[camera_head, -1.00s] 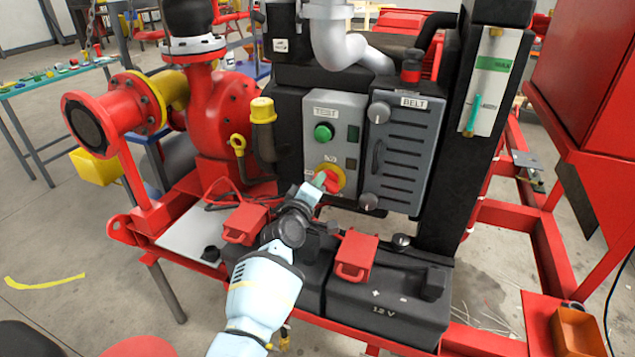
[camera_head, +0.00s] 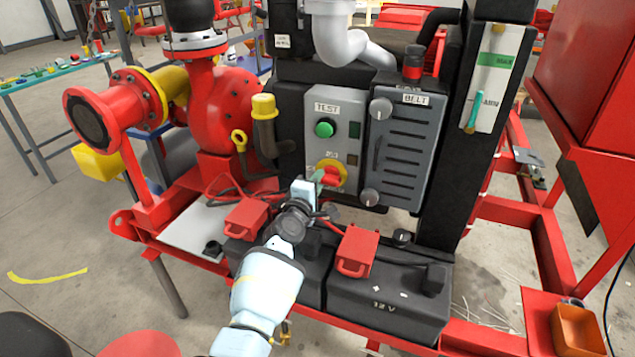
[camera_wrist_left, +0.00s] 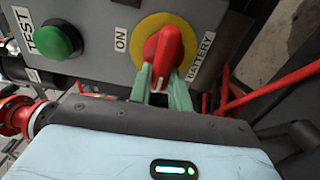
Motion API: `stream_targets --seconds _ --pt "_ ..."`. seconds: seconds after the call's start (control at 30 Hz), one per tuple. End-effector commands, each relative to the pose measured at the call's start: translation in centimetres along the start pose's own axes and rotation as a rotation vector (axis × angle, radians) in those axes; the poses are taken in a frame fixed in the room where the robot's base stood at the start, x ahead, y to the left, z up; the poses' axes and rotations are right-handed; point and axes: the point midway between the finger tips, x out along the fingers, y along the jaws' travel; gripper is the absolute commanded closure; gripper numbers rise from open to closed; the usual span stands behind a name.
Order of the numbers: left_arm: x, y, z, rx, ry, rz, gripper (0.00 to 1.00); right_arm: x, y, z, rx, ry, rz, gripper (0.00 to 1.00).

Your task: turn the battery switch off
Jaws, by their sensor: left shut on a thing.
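The battery switch is a red handle (camera_wrist_left: 165,55) on a round yellow plate (camera_wrist_left: 183,28), low on the grey control box (camera_head: 341,113). My left gripper (camera_head: 321,177) reaches the switch from below and left. Its two green fingers are shut on the red handle, one on each side, as the left wrist view (camera_wrist_left: 161,82) shows. In the head view the handle (camera_head: 332,177) is partly hidden by the fingers. My right gripper is not in view.
A green TEST button (camera_head: 324,128) sits above the switch. A grey BELT guard (camera_head: 401,150) stands close on the right. Two black batteries with red terminal covers (camera_head: 357,252) lie below my arm. A red pump (camera_head: 222,110) stands to the left.

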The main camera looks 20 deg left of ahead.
Motion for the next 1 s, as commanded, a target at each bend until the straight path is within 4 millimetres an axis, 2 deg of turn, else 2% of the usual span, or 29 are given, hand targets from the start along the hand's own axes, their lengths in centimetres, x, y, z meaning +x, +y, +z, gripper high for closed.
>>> stream_targets --seconds 0.23,0.27,0.4,0.77,1.0 --pt "0.0 -0.1 0.2 -0.006 -0.003 -0.002 1.0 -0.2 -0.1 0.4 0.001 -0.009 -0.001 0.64" --pt "0.0 -0.1 0.2 -0.006 -0.003 -0.003 0.78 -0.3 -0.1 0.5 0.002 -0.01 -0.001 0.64" --pt "0.0 -0.1 0.1 -0.004 -0.002 -0.002 0.6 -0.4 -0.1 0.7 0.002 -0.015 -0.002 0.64" --pt "-0.3 0.0 0.1 -0.002 -0.001 0.0 0.59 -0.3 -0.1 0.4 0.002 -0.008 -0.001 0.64" --pt "-2.8 0.2 0.1 -0.002 0.0 0.002 0.59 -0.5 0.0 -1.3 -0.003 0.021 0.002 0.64"
